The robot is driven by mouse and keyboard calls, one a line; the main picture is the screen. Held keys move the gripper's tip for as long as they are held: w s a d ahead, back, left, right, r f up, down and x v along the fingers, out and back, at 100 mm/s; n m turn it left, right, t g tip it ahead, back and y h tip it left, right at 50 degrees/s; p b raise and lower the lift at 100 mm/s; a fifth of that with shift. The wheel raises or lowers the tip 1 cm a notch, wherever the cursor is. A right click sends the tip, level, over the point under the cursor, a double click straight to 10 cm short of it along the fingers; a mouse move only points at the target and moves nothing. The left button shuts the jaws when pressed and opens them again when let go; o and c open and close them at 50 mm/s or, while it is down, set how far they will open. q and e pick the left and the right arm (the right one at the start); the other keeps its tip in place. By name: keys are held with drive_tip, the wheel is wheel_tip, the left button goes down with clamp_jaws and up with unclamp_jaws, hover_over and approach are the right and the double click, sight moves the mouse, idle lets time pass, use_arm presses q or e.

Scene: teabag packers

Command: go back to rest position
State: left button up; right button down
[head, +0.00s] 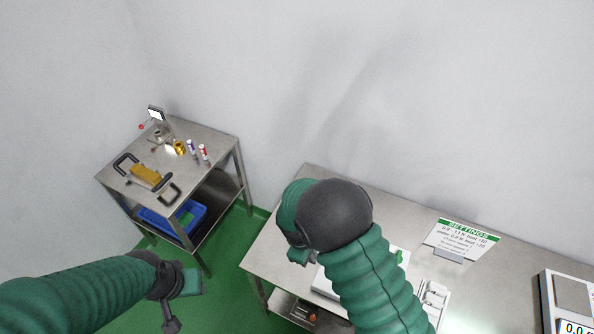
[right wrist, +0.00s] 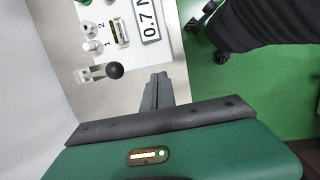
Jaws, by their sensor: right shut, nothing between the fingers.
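My right arm crosses the right-hand table in the head view, and its dark wrist bends over the table. The right gripper itself is mostly hidden behind that wrist there. In the right wrist view the right gripper (right wrist: 158,92) shows its grey fingers closed together, with nothing between them. They lie in front of a pale panel edge and the green floor. My left arm comes in at the lower left of the head view. Its hand (head: 178,290) is over the green floor, and its fingers are not clear enough to judge.
The right-hand steel table (head: 270,240) carries a settings sign (head: 461,240) and a scale (head: 570,300). A second steel table (head: 205,150) at the left holds a tan block (head: 146,174) and small bottles. A knobbed lever (right wrist: 115,70) stands near my right fingers in the wrist view.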

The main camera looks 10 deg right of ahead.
drive_tip(key=s+d+m+t+y+b, duration=0.1)
drive_tip(key=s+d+m+b, duration=0.3)
drive_tip(key=b, duration=0.4)
drive_tip(key=s+d+f+m+t+y+b, duration=0.1)
drive_tip(key=s+d+m+b, duration=0.2)
drive_tip(key=s+m+b, duration=0.4)
drive_tip(key=shift+s+d+f+t+y+b, duration=0.2)
drive_tip(key=shift+d+t+y+b, duration=0.15)
drive_tip(key=shift+b, duration=0.65)
drive_tip(key=shift+d, duration=0.15)
drive_tip(key=shift+d, duration=0.25)
drive_tip(key=shift+a, duration=0.25)
drive_tip(key=shift+d, duration=0.1)
